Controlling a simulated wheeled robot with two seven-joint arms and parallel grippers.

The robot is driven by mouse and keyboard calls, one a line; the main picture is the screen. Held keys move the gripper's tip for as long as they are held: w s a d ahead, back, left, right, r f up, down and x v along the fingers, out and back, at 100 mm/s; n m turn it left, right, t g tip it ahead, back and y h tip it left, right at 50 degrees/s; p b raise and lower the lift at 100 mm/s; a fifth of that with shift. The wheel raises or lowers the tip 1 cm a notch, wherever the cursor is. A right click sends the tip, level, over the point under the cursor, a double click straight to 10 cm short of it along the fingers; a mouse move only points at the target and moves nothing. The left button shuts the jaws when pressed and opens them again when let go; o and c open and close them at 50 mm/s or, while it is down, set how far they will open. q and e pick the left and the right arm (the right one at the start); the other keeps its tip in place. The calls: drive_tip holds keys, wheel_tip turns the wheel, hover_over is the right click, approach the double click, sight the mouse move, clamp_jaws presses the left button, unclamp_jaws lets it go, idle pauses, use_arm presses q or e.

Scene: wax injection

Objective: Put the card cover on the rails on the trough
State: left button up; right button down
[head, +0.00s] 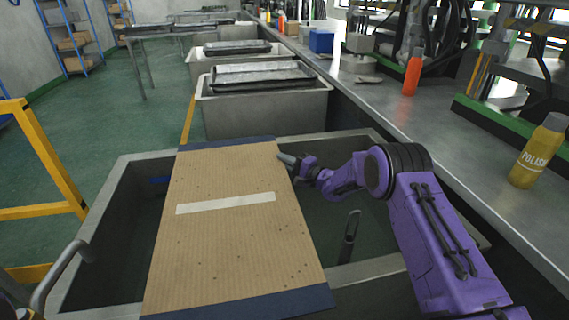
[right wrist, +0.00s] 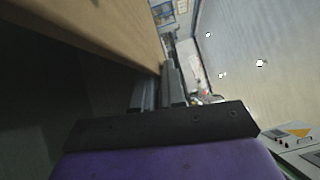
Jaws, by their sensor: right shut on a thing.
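The card cover (head: 225,235) is a brown cardboard sheet with a pale strip across its middle and dark blue bands at its far and near ends. It lies lengthwise over the grey trough (head: 105,195), hiding the middle of it. I cannot tell whether it rests on the rim or hangs just above it. The rails cannot be made out. My right gripper (head: 288,160) is shut on the card's right edge near the far end. In the right wrist view, the card (right wrist: 105,25) is at upper left beside the gripper fingers (right wrist: 168,82). My left gripper is not in view.
A metal bench (head: 440,135) runs along the right, with a yellow polish bottle (head: 540,152) and an orange bottle (head: 412,75). A grey tub (head: 265,115) stands behind the trough. A yellow frame (head: 45,150) and curved metal handle (head: 62,270) are at left.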

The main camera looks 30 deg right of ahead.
drive_tip(key=c, duration=1.2)
unclamp_jaws()
drive_tip(key=shift+f, duration=0.15)
drive_tip(key=v, duration=1.2)
